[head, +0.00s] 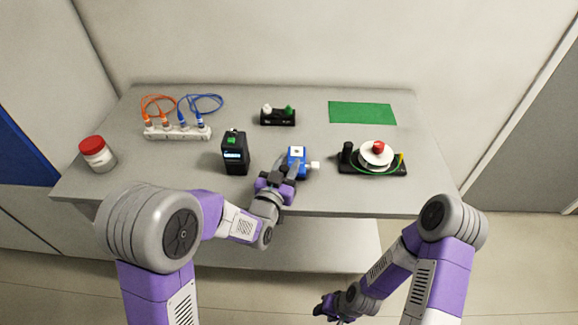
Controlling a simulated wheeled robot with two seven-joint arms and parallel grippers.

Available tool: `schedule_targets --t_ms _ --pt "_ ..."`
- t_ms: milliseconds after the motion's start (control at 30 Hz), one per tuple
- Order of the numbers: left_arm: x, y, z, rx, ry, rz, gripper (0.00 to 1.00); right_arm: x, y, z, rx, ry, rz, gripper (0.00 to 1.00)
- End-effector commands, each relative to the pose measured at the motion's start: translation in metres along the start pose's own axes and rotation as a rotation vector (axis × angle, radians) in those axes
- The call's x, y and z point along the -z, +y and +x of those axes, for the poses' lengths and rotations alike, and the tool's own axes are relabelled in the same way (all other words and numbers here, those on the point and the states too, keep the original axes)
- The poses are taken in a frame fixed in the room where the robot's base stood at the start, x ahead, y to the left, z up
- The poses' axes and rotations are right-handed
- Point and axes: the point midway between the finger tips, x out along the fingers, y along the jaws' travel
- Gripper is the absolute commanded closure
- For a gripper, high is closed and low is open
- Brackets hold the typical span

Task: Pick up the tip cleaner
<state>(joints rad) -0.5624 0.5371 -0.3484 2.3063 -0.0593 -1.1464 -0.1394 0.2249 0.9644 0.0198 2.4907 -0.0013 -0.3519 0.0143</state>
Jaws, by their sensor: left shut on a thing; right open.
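The tip cleaner (297,154), which I take to be the small blue block with a white patch on top and a white knob on its right side, is near the front middle of the grey bench. My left gripper (292,167) reaches it from the front and is shut on it, one finger on each side. Its lower part is hidden by the fingers, and I cannot tell whether it touches the bench. My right gripper (325,310) is open and low, in front of the bench and away from everything on it.
A black meter (235,158) stands just left of the blue block. A black stand with a white reel and red knob (378,156) is to the right. Behind are a small black holder (278,118), a power strip (177,133), and a clear green mat (362,112). A red-lidded jar (97,154) stands left.

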Motion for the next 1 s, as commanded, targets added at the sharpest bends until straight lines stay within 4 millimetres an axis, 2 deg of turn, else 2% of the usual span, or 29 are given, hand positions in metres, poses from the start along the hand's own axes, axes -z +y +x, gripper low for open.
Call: schedule_targets --t_ms 267,500,600,800,1000 --pt "0.05 0.0 0.0 0.001 0.011 -0.003 1.0 -0.001 -0.006 -0.015 0.0 0.0 0.0 0.57" --pt "0.118 0.0 0.0 0.001 0.011 -0.003 1.0 -0.002 -0.013 -0.035 0.0 0.0 0.0 0.57" --pt "0.141 0.0 0.0 0.0 0.011 -0.002 1.0 -0.002 -0.015 -0.041 0.0 0.0 0.0 0.57" --pt "0.169 0.0 0.0 0.001 0.007 -0.001 1.0 -0.002 -0.018 -0.048 0.0 0.0 0.0 0.57" --pt "0.177 0.0 0.0 0.001 0.004 -0.001 1.0 -0.002 -0.018 -0.049 0.0 0.0 0.0 0.57"
